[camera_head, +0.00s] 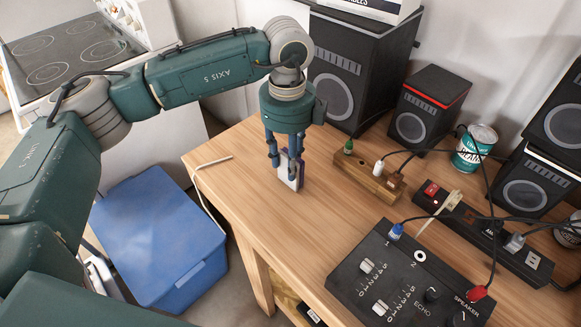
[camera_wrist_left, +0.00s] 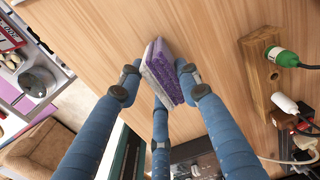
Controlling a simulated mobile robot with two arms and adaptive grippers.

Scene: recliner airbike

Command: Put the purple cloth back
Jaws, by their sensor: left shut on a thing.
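The purple cloth (camera_wrist_left: 164,72) is a folded, thick pad with a white side. My left gripper (camera_head: 284,164) is shut on it. In the head view the cloth (camera_head: 289,174) stands on edge between the fingers, its pale face to the left and only a thin purple strip showing. It is over the wooden table (camera_head: 240,170), at or just above the top; I cannot tell whether it touches. In the left wrist view the blue fingers (camera_wrist_left: 157,88) press it from both sides. My right gripper is not in view.
A wooden socket block (camera_head: 355,180) with plugs stands right of the gripper. Further right are a mixer box (camera_head: 395,275), a power strip (camera_head: 480,240), a can (camera_head: 473,148) and speakers (camera_head: 430,105). A blue bin (camera_head: 155,225) is on the floor.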

